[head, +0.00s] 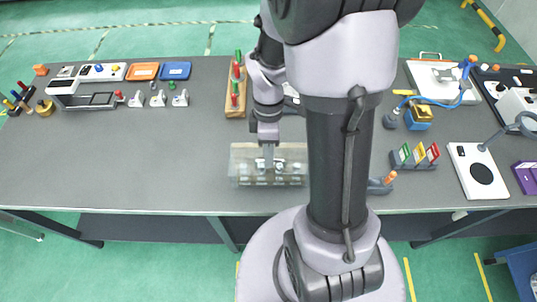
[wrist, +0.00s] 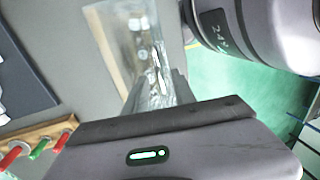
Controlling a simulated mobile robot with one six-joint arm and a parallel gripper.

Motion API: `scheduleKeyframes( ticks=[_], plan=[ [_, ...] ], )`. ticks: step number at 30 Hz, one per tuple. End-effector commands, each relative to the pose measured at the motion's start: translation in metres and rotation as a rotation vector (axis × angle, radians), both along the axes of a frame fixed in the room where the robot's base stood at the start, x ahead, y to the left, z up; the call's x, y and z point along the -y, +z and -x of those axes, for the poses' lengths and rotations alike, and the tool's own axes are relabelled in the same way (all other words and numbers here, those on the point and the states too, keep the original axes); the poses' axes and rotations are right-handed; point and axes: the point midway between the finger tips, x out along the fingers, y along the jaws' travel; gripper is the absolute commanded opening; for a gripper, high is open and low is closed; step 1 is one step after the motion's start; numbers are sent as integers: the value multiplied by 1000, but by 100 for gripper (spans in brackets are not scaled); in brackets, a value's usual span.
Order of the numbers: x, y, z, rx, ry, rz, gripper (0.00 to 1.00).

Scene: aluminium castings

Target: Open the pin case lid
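The pin case (head: 240,172) is a clear box near the front middle of the table, with light metal pieces visible inside. Its clear lid seems to lie over the top, but its exact angle is hard to tell. My gripper (head: 268,166) points down at the middle of the case, at or just above the lid. In the wrist view the case (wrist: 112,28) lies beyond the fingers, its see-through wall overlapping them. Whether the fingertips touch the lid, and the gap between them, cannot be made out.
A wooden rack (head: 235,104) with red and green handles stands behind the case; orange (head: 143,71) and blue (head: 175,70) trays lie farther left. A file holder (head: 414,158) and white scale-like plate (head: 478,170) are right. The table left of the case is clear.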

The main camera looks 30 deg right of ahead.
Motion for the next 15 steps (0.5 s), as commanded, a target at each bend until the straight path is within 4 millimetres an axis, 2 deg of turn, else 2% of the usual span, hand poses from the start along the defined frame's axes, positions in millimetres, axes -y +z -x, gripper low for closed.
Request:
scheduleKeyframes(
  ticks=[9, 14, 15],
  plan=[
    [-1, -3, 1, 0, -1, 0, 32],
    [-1, -3, 1, 0, 0, 0, 0],
    [0, -3, 1, 0, 0, 0, 0]
  ],
)
